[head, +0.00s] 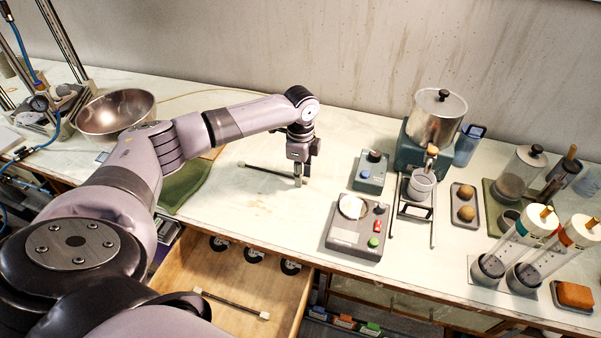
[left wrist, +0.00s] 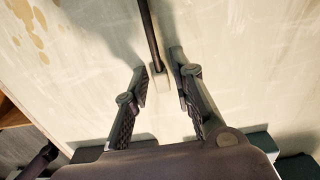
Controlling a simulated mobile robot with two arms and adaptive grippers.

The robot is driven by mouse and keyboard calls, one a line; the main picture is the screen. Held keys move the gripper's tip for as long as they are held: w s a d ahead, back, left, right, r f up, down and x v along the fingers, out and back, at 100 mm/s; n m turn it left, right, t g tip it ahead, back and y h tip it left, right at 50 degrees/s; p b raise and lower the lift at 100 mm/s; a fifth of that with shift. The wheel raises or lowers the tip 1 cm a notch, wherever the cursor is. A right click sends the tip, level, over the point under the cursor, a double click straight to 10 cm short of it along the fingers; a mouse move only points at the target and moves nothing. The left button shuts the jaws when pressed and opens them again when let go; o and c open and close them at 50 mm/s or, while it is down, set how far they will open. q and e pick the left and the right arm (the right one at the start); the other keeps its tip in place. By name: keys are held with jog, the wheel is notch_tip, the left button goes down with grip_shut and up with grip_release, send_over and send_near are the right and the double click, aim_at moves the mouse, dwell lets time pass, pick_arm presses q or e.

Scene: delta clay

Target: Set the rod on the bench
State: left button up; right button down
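A thin dark rod (head: 268,170) with pale ends lies on the pale bench top (head: 225,200), its right end at my left gripper (head: 301,172). In the left wrist view the rod (left wrist: 151,35) runs down from the top edge, and its pale end is between the fingertips of my left gripper (left wrist: 162,70). The fingers are apart, with a gap beside the rod; they do not look closed on it. A second, similar rod (head: 232,303) lies in the open wooden drawer (head: 275,290) below the bench. My right gripper is not in view.
A control box (head: 345,238) with coloured buttons and a smaller blue box (head: 371,172) stand right of the gripper. A metal pot (head: 436,118) stands behind them. A green cloth (head: 185,184) and a steel bowl (head: 115,113) are at the left. The bench between cloth and boxes is mostly clear.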

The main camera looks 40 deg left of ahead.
pick_arm(q)
jog(key=shift+o, duration=0.9)
jog(key=shift+r, duration=0.35)
notch_tip(320, 180, up, 12)
jog(key=b, duration=0.2)
jog(key=shift+f, duration=0.2)
